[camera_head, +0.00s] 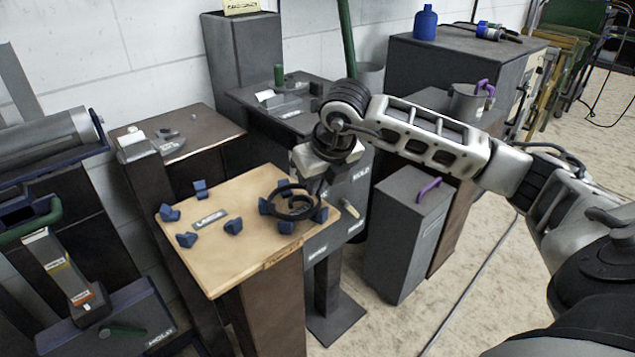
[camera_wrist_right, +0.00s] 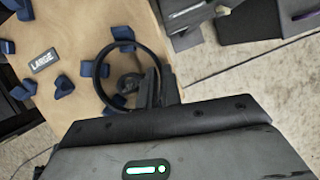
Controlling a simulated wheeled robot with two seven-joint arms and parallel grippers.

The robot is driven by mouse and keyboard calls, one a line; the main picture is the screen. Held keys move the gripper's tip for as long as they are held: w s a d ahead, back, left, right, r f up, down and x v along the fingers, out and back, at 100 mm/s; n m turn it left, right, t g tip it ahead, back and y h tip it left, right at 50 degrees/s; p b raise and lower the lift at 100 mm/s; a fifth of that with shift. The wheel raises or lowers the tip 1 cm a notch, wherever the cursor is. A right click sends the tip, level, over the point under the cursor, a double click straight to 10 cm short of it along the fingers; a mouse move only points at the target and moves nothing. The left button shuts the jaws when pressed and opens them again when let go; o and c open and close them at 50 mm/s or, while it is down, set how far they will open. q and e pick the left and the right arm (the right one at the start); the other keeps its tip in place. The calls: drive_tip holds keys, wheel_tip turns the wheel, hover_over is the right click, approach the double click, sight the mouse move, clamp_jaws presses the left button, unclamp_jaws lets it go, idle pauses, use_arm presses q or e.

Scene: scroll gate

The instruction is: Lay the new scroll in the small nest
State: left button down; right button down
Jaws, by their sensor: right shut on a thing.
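The scroll, a dark ring with a dark piece inside it (camera_wrist_right: 102,62), is over the right part of the wooden tabletop; it also shows in the head view (camera_head: 292,217). My right gripper (camera_wrist_right: 154,88) is shut on the ring's right edge, and in the head view the gripper (camera_head: 314,184) comes down from above. Blue blocks (camera_head: 286,227) of the right-hand nest surround the ring. The gripper and ring partly hide that nest and any label there. I cannot tell whether the ring touches the wood. My left gripper is not in view.
The left nest of blue blocks (camera_head: 186,240) stands empty around a plate (camera_head: 211,218) that reads LARGE in the wrist view. A grey box with a purple handle (camera_head: 405,225) stands right of the wooden tabletop (camera_head: 235,264). Dark pedestals crowd the back.

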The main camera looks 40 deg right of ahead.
idle(0.3)
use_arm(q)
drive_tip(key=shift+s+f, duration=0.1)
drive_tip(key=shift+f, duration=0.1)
use_arm(e)
drive_tip(key=shift+f, duration=0.15)
drive_tip(key=c, duration=1.5)
unclamp_jaws()
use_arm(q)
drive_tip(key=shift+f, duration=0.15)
use_arm(e)
drive_tip(key=shift+a, duration=0.1)
